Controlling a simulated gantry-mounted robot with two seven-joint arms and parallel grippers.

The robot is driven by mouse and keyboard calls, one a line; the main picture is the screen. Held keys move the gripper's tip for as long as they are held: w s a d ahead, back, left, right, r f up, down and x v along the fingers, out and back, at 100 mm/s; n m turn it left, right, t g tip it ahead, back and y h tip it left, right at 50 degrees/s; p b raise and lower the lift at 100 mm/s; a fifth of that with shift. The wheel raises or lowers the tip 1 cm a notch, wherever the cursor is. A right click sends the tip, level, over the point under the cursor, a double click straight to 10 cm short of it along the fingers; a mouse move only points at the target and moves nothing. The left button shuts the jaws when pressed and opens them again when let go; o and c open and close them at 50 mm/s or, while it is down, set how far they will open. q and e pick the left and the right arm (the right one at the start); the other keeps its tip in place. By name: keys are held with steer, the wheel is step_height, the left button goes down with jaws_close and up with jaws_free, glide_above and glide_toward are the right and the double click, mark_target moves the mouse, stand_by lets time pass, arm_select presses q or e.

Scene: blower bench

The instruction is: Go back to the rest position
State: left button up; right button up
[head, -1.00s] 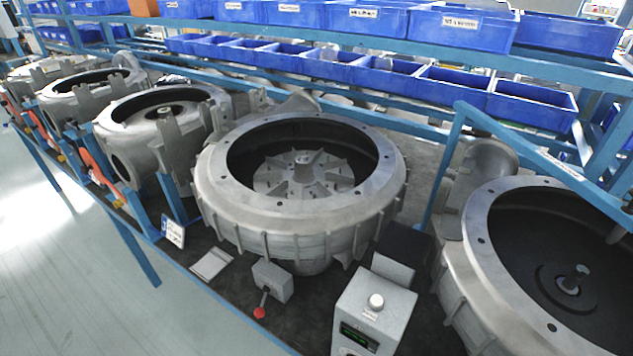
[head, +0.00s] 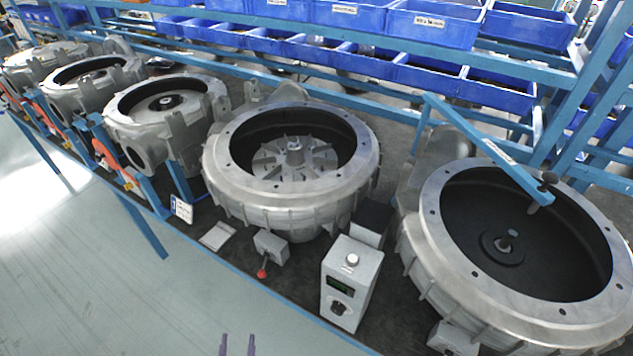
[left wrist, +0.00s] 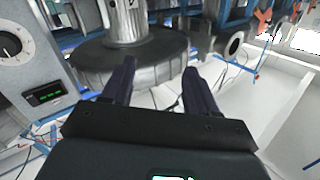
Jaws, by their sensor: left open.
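My left gripper (head: 237,346) shows only as two dark fingertips at the bottom edge of the head view, over the floor in front of the bench. In the left wrist view my left gripper (left wrist: 157,88) has its two dark fingers apart with nothing between them. Past the fingers is a round grey metal body (left wrist: 130,55). My right gripper is not in view. The blower housing (head: 290,185) with a finned impeller (head: 294,160) inside stands on the bench, apart from the gripper.
A grey control box (head: 350,280) and a small red-knobbed switch box (head: 270,246) stand at the bench's front. A large open housing (head: 520,250) is at the right, several more at the left. Blue bins (head: 435,26) line the shelves behind. Open floor (head: 110,270) lies in front.

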arm_select(q)
step_height(320, 180, up, 22)
steer(key=s+a+g+h+p, duration=0.2)
steer(key=g+p, duration=0.3)
steer(key=p, duration=0.9)
steer(key=s+r+g+p, duration=0.2)
steer(key=s+g, duration=0.7)
steer(key=s, duration=0.4)
steer(key=shift+a+r+y, duration=0.2)
steer(key=shift+a+y, duration=0.05)
steer(key=shift+y, duration=0.05)
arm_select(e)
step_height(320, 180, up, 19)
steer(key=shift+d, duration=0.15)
